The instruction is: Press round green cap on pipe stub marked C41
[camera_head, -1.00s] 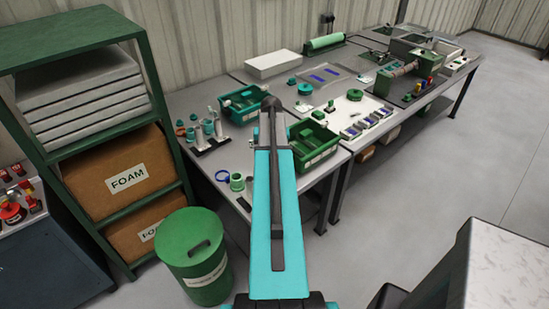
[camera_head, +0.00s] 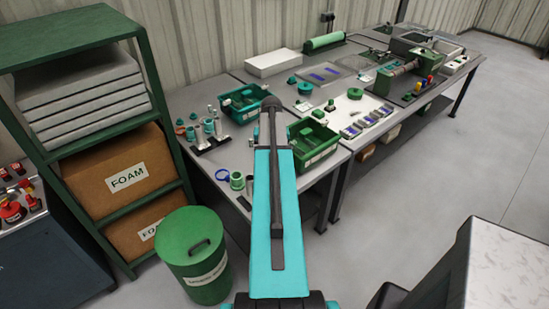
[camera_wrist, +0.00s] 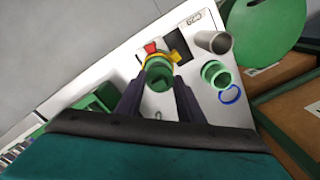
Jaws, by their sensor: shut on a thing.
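In the wrist view my gripper (camera_wrist: 158,92) is shut on a round green cap (camera_wrist: 158,73), which sits between the two dark fingers. A red piece (camera_wrist: 150,47) and a yellow piece (camera_wrist: 174,56) show just beyond the cap. A grey pipe stub (camera_wrist: 212,42) stands to the right, near a label (camera_wrist: 203,20) that seems to read C29. I cannot make out a C41 mark. In the head view my gripper is hidden behind my arm, and several pipe stubs (camera_head: 208,127) stand on a dark base left of the arm.
A green ring (camera_wrist: 215,74) and a blue ring (camera_wrist: 230,95) lie near the table edge. Green bins (camera_head: 313,143) stand on the bench (camera_head: 180,100). A lidded green drum (camera_head: 192,235) and a shelf with foam boxes (camera_head: 116,186) stand at left.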

